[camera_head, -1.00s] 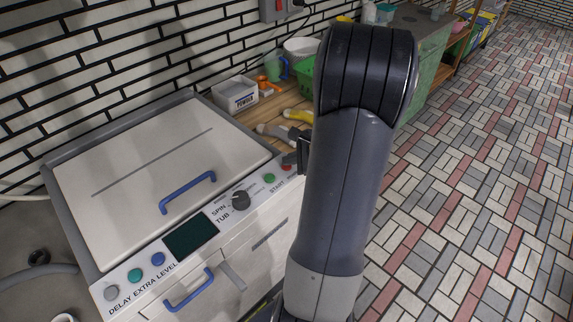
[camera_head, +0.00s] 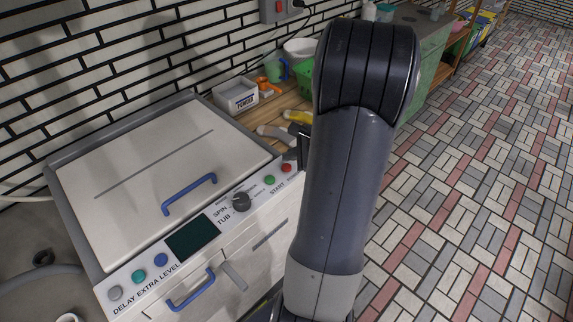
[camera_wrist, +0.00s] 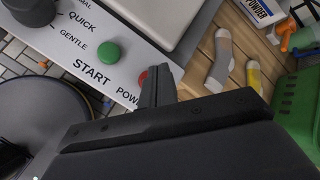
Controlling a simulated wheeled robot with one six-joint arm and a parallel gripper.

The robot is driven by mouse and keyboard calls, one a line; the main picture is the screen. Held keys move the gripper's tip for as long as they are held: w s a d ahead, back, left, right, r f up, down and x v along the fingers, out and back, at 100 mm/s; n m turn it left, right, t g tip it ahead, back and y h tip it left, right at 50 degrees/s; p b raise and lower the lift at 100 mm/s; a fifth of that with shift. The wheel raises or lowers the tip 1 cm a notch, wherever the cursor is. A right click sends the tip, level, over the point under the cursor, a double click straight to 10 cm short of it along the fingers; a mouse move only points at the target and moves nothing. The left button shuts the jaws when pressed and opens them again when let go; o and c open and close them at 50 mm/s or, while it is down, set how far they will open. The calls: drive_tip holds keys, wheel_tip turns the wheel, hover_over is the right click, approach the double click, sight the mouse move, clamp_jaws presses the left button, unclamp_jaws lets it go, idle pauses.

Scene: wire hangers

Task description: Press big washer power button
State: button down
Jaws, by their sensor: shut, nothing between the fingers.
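The big washer (camera_head: 150,185) stands at the left in the head view, its lid closed. Its red power button (camera_head: 286,168) is at the right end of the control panel, beyond the green start button (camera_head: 270,180). In the wrist view the red button (camera_wrist: 143,76) shows beside the "POW" lettering, partly hidden by my fingers. My gripper (camera_wrist: 163,72) is shut and empty, its tips right by the red button. I cannot tell whether they touch it. In the head view my arm hides most of the gripper (camera_head: 304,146).
A black knob (camera_head: 241,201), a dark display (camera_head: 192,237) and other buttons lie along the panel. Behind it, a wooden counter holds socks (camera_head: 275,134), a powder box (camera_head: 236,96) and a green basket (camera_head: 304,79). Tiled floor at the right is clear.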

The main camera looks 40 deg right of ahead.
sight(290, 168)
wheel_tip(290, 168, up, 4)
drive_tip(key=p, duration=0.2)
drive_tip(key=shift+r+p, duration=0.15)
drive_tip(key=shift+p, duration=0.25)
idle(0.5)
